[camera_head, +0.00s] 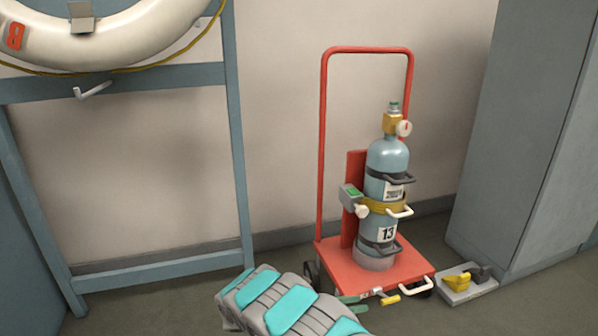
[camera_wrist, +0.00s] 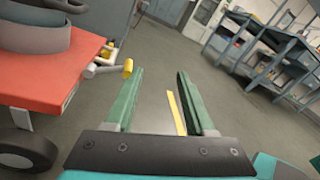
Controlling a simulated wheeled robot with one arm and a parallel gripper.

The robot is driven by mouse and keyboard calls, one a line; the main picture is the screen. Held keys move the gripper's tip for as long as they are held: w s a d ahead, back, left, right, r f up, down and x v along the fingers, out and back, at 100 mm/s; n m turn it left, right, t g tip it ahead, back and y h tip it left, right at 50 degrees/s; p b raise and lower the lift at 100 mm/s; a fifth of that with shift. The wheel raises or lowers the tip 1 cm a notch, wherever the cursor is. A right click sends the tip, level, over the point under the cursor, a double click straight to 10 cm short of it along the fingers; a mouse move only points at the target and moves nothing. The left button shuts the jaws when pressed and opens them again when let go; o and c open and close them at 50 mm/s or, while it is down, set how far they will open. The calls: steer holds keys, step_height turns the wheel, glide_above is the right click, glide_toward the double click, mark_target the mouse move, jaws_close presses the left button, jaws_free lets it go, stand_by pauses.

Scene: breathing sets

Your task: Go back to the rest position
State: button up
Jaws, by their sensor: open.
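My gripper (camera_wrist: 160,98) shows in the wrist view with its two green fingers apart and nothing between them but floor. In the head view my gripper (camera_head: 357,302) is low, at the front edge of a red cart (camera_head: 345,262), partly hidden by my grey and teal arm. The cart carries a grey-blue gas cylinder (camera_head: 384,230), upright, with straps around it and a gauge on top. In the wrist view the red cart (camera_wrist: 40,75) is to the left of the fingers. A yellow-tipped lever (camera_wrist: 127,68) on the cart is close to the left finger.
A grey cabinet (camera_head: 520,130) stands at right, with a small plate bearing a yellow block (camera_head: 458,283) at its foot. A blue-grey frame (camera_head: 238,150) holding a white life ring (camera_head: 110,40) stands at left. Shelves (camera_wrist: 270,55) stand far right in the wrist view, with open floor before them.

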steer(key=s+d+r+m+g+y+p, duration=0.2)
steer(key=s+d+r+m+g+y, duration=0.15)
steer(key=s+d+r+m, duration=0.45)
steer(key=s+d+r+m+g+y+p, duration=0.25)
steer(key=s+d+r+m+g, duration=0.3)
steer(key=s+r, duration=0.65)
steer(key=s+a+r+m+t+y+p, duration=0.1)
steer(key=s+a+m+y, duration=0.4)
steer(key=s, duration=0.5)
steer(key=s+a+r+m+t+y+p, duration=0.2)
steer(key=s+a+r+m+y, duration=0.3)
steer(key=s+a, duration=0.3)
steer(key=s+r+t+y, duration=0.1)
steer(key=s, duration=0.1)
steer(key=shift+s+a+p, duration=0.3)
steer(key=shift+s+a, duration=0.05)
steer(key=shift+s, duration=0.05)
